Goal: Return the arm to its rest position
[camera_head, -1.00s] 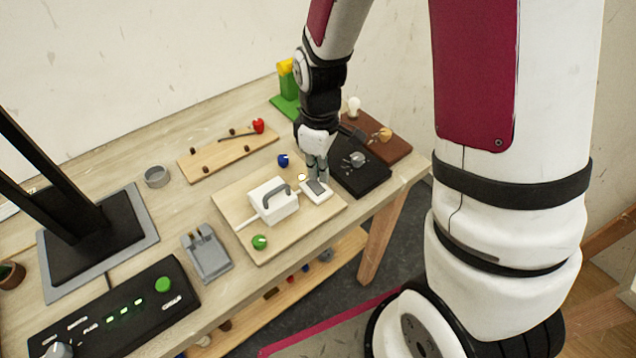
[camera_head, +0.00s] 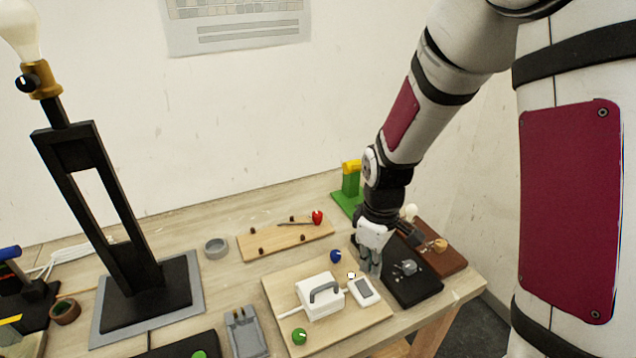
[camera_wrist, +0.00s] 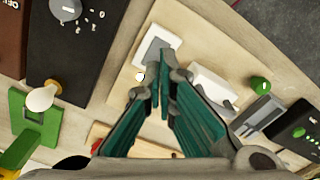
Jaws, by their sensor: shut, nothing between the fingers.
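My gripper (camera_head: 371,262) points down over the right part of the workbench, above the gap between a white switch (camera_head: 364,291) and a black box with a knob (camera_head: 406,268). In the wrist view my gripper (camera_wrist: 162,85) has its teal fingers shut with nothing between them. Their tips overlap the white switch (camera_wrist: 150,48) in that view; the height above it cannot be told. The arm reaches out from the right, bent down to the bench.
A wooden board (camera_head: 275,310) carries a white box with a grey handle (camera_head: 321,295) and a green knob (camera_head: 299,336). A green and yellow stand (camera_head: 350,182) and a brown board (camera_head: 452,262) are close to my gripper. A tall black lamp (camera_head: 110,220) stands left.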

